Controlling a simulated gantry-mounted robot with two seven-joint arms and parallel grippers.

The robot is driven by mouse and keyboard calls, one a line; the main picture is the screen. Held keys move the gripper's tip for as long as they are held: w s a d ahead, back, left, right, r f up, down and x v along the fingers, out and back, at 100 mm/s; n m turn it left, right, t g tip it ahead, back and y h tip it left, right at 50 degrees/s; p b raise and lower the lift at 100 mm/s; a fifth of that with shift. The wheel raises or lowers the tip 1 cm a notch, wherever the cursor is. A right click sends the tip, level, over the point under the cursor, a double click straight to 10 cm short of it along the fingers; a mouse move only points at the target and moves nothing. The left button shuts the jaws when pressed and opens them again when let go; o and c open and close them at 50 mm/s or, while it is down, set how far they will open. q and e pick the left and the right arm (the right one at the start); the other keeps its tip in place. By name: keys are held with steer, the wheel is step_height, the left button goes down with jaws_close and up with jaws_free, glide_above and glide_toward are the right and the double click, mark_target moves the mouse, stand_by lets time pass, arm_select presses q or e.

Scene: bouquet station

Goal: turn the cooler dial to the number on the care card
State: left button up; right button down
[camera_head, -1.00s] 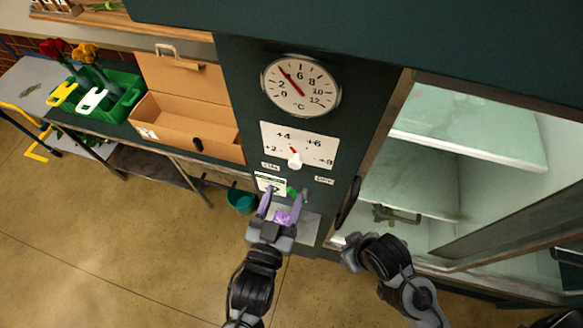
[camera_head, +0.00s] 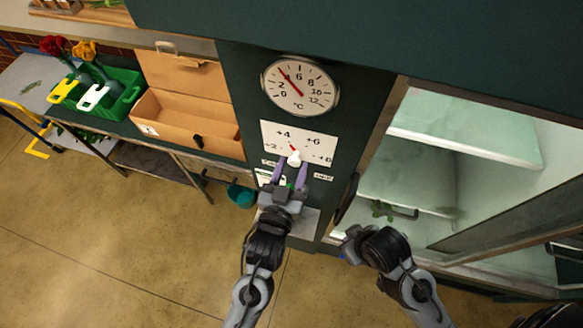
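The cooler dial (camera_head: 294,160) is a white knob with a red pointer on a white plate (camera_head: 321,144) marked +2, +4, +6 and +8. The pointer tilts up and left, toward +4. My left gripper (camera_head: 290,171) is just below the knob, its two purple fingers apart and pointing up at it. I cannot tell whether they touch the knob.
A round °C gauge (camera_head: 301,86) is above the dial. The cooler's glass compartment (camera_head: 470,130) and door handle (camera_head: 347,198) are to the right. An open cardboard box (camera_head: 187,121) and a green crate (camera_head: 122,104) with flowers stand on the left bench.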

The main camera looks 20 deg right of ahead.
arm_select(q)
steer(key=c, duration=0.7)
steer(key=shift+n, duration=0.3)
steer(key=n+p, duration=0.2)
steer(key=n, duration=0.3)
steer(key=shift+r+p, duration=0.15)
steer(key=shift+p, duration=0.2)
steer(key=n+p, duration=0.1)
steer(key=n, duration=0.2)
steer(key=shift+d+n, duration=0.1)
steer(key=shift+n, duration=0.2)
steer(key=shift+n+p, duration=0.7)
steer(key=shift+n, duration=0.8)
